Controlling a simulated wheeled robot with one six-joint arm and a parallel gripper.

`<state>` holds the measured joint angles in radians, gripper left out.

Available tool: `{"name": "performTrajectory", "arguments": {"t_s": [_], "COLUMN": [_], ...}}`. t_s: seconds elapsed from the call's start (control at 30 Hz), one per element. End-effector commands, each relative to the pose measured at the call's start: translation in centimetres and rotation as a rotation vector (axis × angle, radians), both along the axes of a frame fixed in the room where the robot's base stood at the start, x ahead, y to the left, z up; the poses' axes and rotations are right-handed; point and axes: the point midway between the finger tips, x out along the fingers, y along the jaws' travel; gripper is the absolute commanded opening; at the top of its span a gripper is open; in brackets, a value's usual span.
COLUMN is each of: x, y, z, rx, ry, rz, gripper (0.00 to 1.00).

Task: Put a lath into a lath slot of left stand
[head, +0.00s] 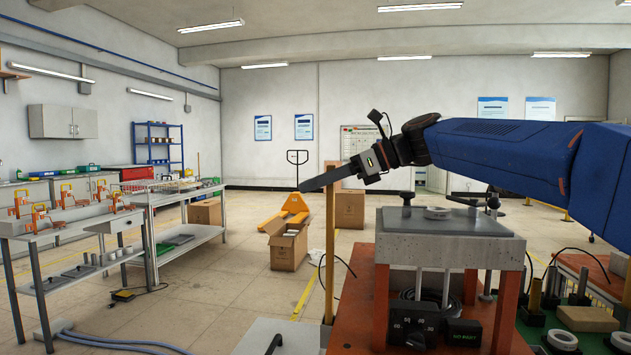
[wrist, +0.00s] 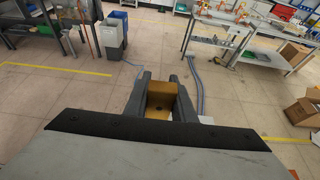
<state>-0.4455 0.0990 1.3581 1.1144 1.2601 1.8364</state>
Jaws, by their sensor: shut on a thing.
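My gripper (head: 322,181) reaches out to the left at the end of the blue arm. It is shut on a long, thin wooden lath (head: 330,245), which hangs upright and crosses the jaws near its upper end. In the wrist view the jaws (wrist: 160,100) hold the brown lath (wrist: 160,92) between them, seen nearly along its length. The lower end of the lath is near the orange-red bench, and I cannot tell whether it touches anything. I cannot make out the left stand or its lath slots for certain.
A grey slab (head: 450,247) on orange-red legs stands at right, with a black control box (head: 408,325) below. A steel bench (head: 75,225) with orange clamps is at left. An open cardboard box (head: 288,248) and a pallet truck (head: 293,203) stand on the floor behind.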

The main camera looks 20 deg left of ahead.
Motion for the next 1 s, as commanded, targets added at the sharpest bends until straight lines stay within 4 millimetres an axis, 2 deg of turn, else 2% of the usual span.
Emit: {"name": "performTrajectory", "arguments": {"t_s": [1.0], "x": [0.0], "y": [0.0], "z": [-2.3], "rx": [0.000], "ry": [-0.001], "rz": [0.000], "gripper": [0.00]}}
